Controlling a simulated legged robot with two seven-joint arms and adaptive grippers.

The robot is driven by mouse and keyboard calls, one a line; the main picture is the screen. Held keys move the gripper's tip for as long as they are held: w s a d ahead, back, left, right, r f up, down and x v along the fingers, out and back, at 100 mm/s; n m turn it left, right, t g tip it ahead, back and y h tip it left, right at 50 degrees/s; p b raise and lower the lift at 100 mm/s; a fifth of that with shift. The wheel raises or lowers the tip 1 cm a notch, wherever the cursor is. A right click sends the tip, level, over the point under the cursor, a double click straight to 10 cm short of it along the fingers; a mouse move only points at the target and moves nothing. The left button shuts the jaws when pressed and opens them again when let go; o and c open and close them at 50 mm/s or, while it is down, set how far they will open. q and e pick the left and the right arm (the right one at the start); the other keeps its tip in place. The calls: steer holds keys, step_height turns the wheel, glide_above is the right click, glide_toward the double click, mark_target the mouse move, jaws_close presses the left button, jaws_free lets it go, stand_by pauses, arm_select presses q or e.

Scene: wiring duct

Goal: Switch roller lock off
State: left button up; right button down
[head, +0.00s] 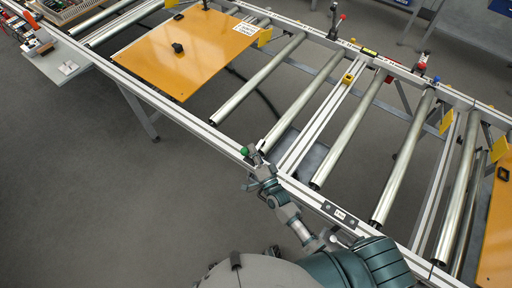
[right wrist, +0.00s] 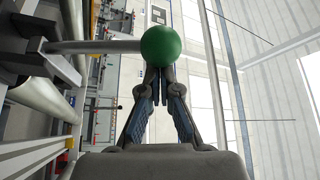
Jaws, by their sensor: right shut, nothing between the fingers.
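A round green knob (head: 245,151) sits at the near rail of the roller conveyor. In the right wrist view the green knob (right wrist: 166,58) is on the end of a grey rod that runs in from the left. My right gripper (head: 254,157) is at the near rail beside the knob. In the right wrist view my right gripper (right wrist: 160,73) is shut and empty, its fingertips together just at the knob's lower edge. I cannot tell whether they touch it. My left gripper is not in view.
The conveyor has several metal rollers (head: 260,78) between pale rails. An orange board (head: 190,50) with a black knob lies on it at left. Red-knobbed levers (head: 421,65) stand along the far rail. Another orange board (head: 495,235) is at right. Grey floor (head: 90,180) is open at left.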

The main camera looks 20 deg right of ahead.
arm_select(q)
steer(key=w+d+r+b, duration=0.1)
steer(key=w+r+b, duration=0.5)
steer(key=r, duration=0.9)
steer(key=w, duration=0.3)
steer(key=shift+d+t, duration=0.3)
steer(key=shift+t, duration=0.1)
arm_select(e)
steer(key=s+a+f+n+y, duration=0.4)
steer(key=a+n+y, duration=0.1)
steer(key=n, duration=0.6)
steer(key=shift+f+t+y, duration=0.2)
steer(key=shift+t+y, duration=0.2)
steer(key=shift+y, duration=0.3)
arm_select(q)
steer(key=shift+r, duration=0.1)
arm_select(e)
steer(key=shift+s, duration=0.1)
